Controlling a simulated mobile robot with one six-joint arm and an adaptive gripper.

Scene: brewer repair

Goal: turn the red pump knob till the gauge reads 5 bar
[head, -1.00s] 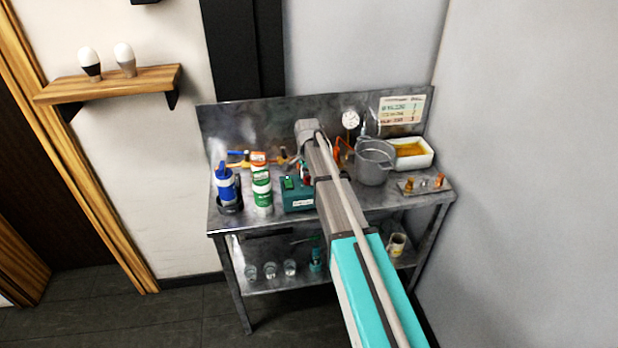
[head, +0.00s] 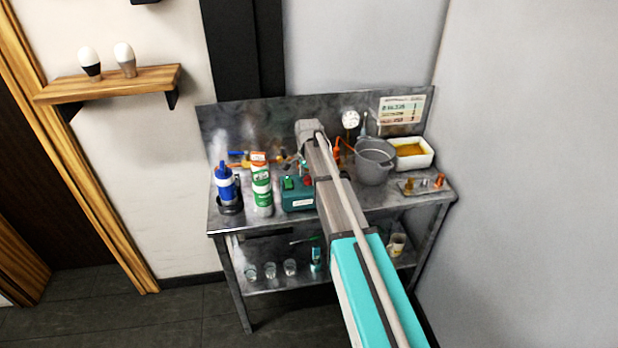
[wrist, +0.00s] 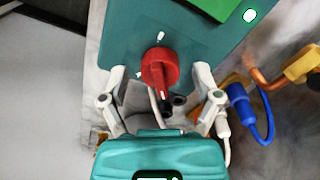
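The red pump knob (wrist: 160,68) stands on the teal pump box (wrist: 125,30) in the wrist view, with a dark pointer part toward my gripper. My gripper (wrist: 159,78) is open, one finger on each side of the knob, with gaps showing between fingers and knob. In the head view the knob (head: 308,181) shows on the box (head: 298,201) beside my arm, which hides most of my gripper. The round white gauge (head: 350,119) stands at the back of the bench; its reading is too small to tell.
A blue bottle (head: 225,186) and a white-green canister (head: 262,188) stand left of the box. A grey pot (head: 374,163) and a white tray (head: 428,161) of yellow liquid are at right. A blue cable (wrist: 262,105) and copper pipe (wrist: 270,82) lie near my gripper.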

